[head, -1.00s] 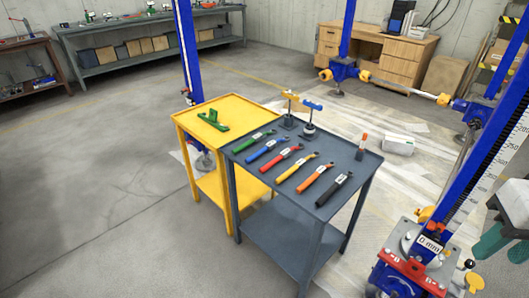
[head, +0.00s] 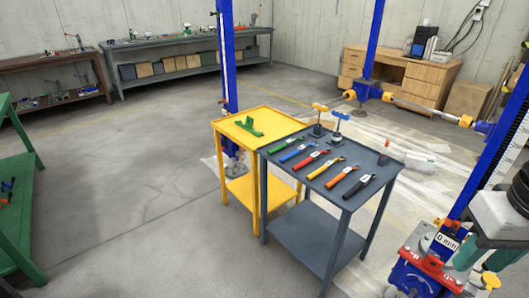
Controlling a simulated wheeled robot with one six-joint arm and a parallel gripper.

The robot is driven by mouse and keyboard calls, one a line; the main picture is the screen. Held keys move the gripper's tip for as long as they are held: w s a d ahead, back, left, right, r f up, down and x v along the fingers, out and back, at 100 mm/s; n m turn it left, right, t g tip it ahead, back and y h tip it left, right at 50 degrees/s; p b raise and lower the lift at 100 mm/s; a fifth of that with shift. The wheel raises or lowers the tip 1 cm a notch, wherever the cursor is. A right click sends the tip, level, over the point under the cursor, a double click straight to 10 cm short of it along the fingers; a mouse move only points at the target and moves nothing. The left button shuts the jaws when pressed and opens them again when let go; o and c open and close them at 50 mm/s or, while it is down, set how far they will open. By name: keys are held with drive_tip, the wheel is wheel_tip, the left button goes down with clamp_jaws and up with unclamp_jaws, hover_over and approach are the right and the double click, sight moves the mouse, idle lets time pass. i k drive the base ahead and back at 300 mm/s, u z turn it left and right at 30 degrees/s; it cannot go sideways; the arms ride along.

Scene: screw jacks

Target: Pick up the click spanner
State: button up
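Several spanners with coloured handles lie in a row on the top of a dark grey cart (head: 375,214). They are a green one (head: 284,146), a blue one (head: 297,151), a red one (head: 312,160), a yellow one (head: 325,168), an orange one (head: 341,176) and a black one (head: 359,187). Each handle carries a small pale label, too small to read, so I cannot tell which is the click spanner. White and teal parts of my arm show at the right edge, well right of the cart. My gripper is not visible.
A yellow cart (head: 229,131) with a green bracket (head: 249,127) adjoins the grey cart. Two small jacks (head: 337,139) stand at its back. A green bench (head: 22,190) is at far left. Blue posts (head: 228,60) and a screw-jack base (head: 418,268) flank the carts. Floor front left is clear.

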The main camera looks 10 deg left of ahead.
sight(303, 148)
drive_tip(key=u, duration=0.9)
drive_tip(key=i, duration=0.8)
drive_tip(key=u, duration=1)
drive_tip(key=i, duration=1.3)
drive_tip(key=z, duration=0.3)
drive_tip(key=i, duration=0.85)
drive_tip(key=z, duration=1.35)
drive_tip(key=i, duration=0.6)
drive_tip(key=z, duration=0.7)
